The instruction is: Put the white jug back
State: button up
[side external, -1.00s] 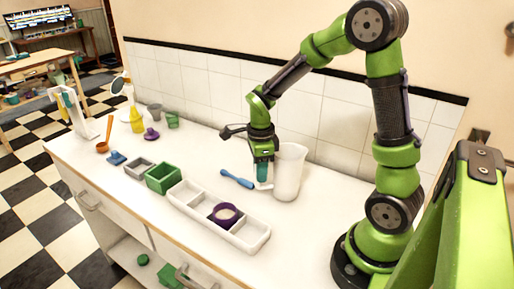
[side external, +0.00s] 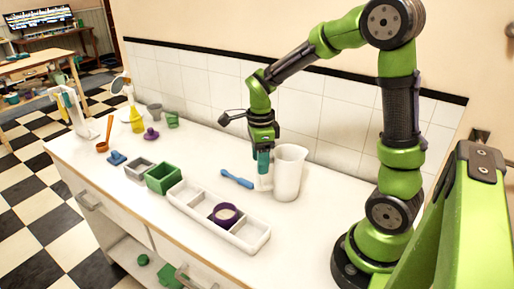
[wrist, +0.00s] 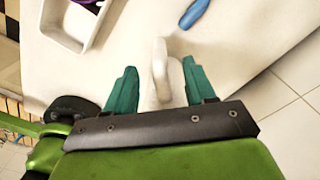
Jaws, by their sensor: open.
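The white jug (side external: 288,172) stands upright on the white counter, near the tiled wall and close to my arm's base. Its handle faces left in the side view. My gripper (side external: 263,166) points down at the handle side of the jug. In the wrist view my gripper (wrist: 158,70) is open, and the white jug handle (wrist: 160,62) shows between its two teal fingers, with a gap on both sides. Whether a finger touches the jug cannot be told. Most of the jug's body is hidden in the wrist view.
A blue utensil (side external: 237,179) lies left of the jug. Green (side external: 163,178) and grey (side external: 139,168) bins stand beyond. Counter right of the tray is clear.

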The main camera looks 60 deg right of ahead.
notch_tip(320, 180, up, 12)
jog(key=s+a+n+t+y, duration=0.2)
jog(key=s+a+n+t, duration=0.5)
jog(key=n, duration=1.6)
jog(key=s+a, duration=0.2)
jog(key=a, duration=0.1)
jog(key=shift+s+a+r, duration=0.25)
jog(key=shift+s+r, duration=0.15)
